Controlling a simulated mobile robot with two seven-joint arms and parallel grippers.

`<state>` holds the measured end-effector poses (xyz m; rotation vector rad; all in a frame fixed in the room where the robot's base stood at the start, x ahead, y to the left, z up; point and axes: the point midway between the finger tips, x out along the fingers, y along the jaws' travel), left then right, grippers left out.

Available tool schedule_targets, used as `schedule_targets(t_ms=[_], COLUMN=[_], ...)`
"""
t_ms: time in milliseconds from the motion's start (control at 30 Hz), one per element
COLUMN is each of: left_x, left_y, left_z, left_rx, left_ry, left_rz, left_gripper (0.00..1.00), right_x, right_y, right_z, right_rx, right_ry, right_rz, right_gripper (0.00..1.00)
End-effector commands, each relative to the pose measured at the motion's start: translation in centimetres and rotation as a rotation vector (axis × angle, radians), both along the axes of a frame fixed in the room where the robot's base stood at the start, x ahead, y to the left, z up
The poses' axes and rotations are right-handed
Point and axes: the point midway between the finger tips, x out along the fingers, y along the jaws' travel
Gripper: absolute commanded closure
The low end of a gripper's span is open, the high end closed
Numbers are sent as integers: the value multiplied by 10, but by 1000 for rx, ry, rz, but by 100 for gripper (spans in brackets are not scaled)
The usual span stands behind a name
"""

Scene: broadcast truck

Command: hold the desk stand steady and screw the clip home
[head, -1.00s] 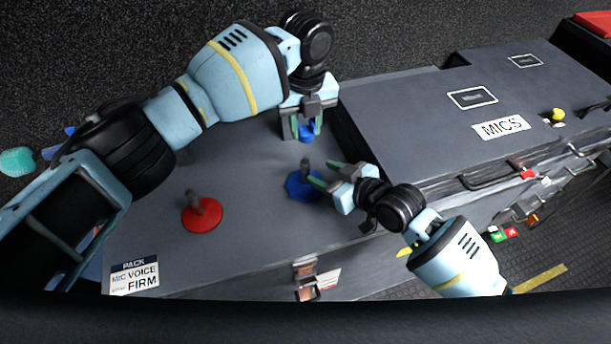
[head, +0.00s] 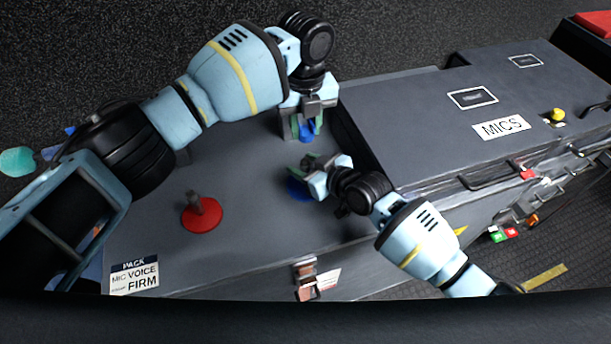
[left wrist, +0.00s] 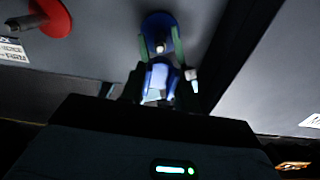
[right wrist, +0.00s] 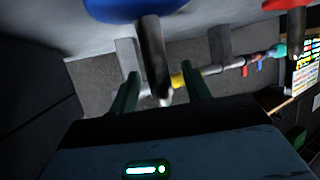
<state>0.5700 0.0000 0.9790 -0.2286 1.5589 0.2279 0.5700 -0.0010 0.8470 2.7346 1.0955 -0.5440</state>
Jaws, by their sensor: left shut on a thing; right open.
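The blue desk stand, a round base (head: 297,189) with a grey post, stands on the grey case top. My right gripper (head: 313,166) is at this post, open. In the right wrist view the post (right wrist: 152,58) shows between the spread green fingers, below the blue base (right wrist: 122,8); whether they touch it I cannot tell. My left gripper (head: 303,132) is shut on a blue piece (head: 306,131), seemingly the clip, above the case behind the stand. In the left wrist view the blue piece (left wrist: 158,80) sits between the fingers, with the stand's base (left wrist: 158,28) beyond.
A red stand (head: 201,214) with a grey post is on the case top, left of the blue one. A card (head: 134,277) reads PACK, MIC VOICE, FIRM. A raised case labelled MICS (head: 502,127) borders on the right. The top around the red stand is clear.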

Motion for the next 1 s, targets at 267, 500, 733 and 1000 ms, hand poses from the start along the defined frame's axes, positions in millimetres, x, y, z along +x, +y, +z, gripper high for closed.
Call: schedule_targets(t_ms=[267, 500, 733, 1000], left_x=[0, 0, 0, 0], left_y=[0, 0, 0, 0], left_z=[0, 0, -5, -37], left_rx=[0, 0, 1, 0], left_ry=[0, 0, 1, 2], left_rz=[0, 0, 1, 1], left_gripper=[94, 94, 94, 94], right_x=[0, 0, 0, 0], right_y=[0, 0, 0, 0], right_z=[0, 0, 0, 0], right_rx=[0, 0, 1, 1], right_ry=[0, 0, 1, 1], right_rz=[0, 0, 0, 0], right_gripper=[77, 100, 100, 100])
